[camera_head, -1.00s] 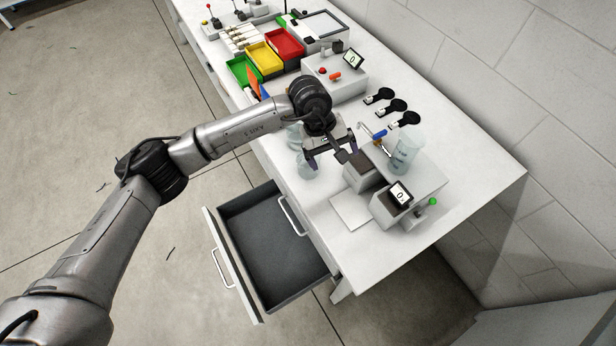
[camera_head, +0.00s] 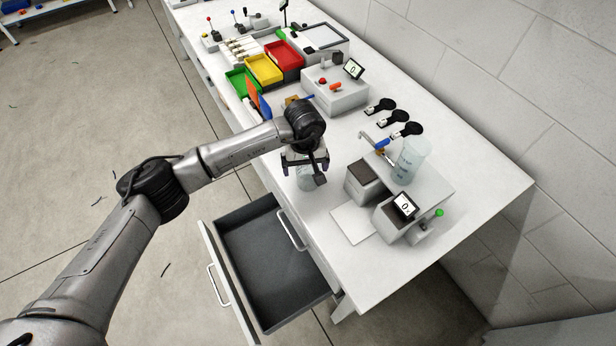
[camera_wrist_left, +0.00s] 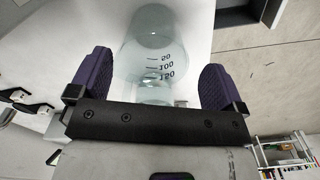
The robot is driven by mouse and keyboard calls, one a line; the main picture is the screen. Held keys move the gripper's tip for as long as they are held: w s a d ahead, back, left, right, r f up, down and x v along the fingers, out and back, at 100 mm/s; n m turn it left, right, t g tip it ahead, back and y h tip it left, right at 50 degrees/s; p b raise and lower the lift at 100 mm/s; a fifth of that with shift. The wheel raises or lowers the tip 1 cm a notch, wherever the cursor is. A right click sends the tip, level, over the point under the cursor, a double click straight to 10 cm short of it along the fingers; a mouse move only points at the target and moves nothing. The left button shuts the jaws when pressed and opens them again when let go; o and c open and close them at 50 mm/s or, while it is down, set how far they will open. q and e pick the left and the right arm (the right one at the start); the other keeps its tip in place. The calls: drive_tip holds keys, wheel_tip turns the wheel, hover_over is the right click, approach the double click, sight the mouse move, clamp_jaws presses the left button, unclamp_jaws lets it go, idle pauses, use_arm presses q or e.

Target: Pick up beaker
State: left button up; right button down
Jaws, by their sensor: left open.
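A clear glass beaker (camera_head: 304,180) with graduation marks stands near the table's front edge, partly hidden by my left gripper. A larger clear graduated vessel (camera_head: 410,160) stands at the grey apparatus to the right. My right gripper is not in view.
A grey apparatus with a small display (camera_head: 403,206) stands right of the gripper, with a white plate (camera_head: 352,222) in front. An open drawer (camera_head: 268,262) juts out below the table edge. Red, yellow (camera_head: 264,69) and green bins stand farther back.

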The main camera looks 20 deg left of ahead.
sight(308, 177)
use_arm(q)
drive_tip(key=shift+d+f+b, duration=0.2)
drive_tip(key=shift+f, duration=1.15)
drive_tip(key=shift+d+f+b, duration=0.15)
drive_tip(key=shift+d+f, duration=0.05)
drive_tip(key=shift+f, duration=1.1)
drive_tip(key=shift+w, duration=0.1)
drive_tip(key=shift+c, duration=0.4)
drive_tip(key=c, duration=0.9)
